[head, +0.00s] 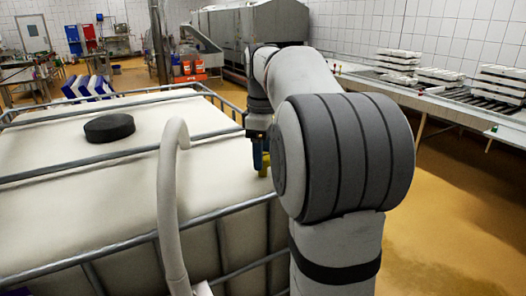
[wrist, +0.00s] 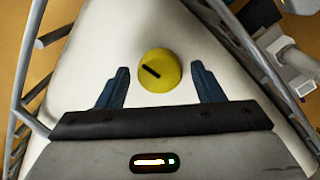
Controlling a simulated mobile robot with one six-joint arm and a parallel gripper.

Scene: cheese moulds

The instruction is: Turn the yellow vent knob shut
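The yellow vent knob (wrist: 160,70) is a round disc with a short dark slanted mark on its face. In the wrist view it sits on the pale tank top, ahead of and between the fingertips of my gripper (wrist: 165,76). The two blue fingers are spread wide, with a gap on each side of the knob, and nothing is held. In the head view my gripper (head: 261,158) points down at the tank's right edge. A bit of the yellow knob (head: 264,170) shows beside the fingers; my arm hides much of that area.
The white caged tank (head: 60,208) has grey metal bars around it and a black round cap (head: 109,128) on top. A pale curved hose (head: 170,190) rises in front. A conveyor with stacked white moulds (head: 500,85) stands at right. The yellow-brown floor (head: 470,220) there is clear.

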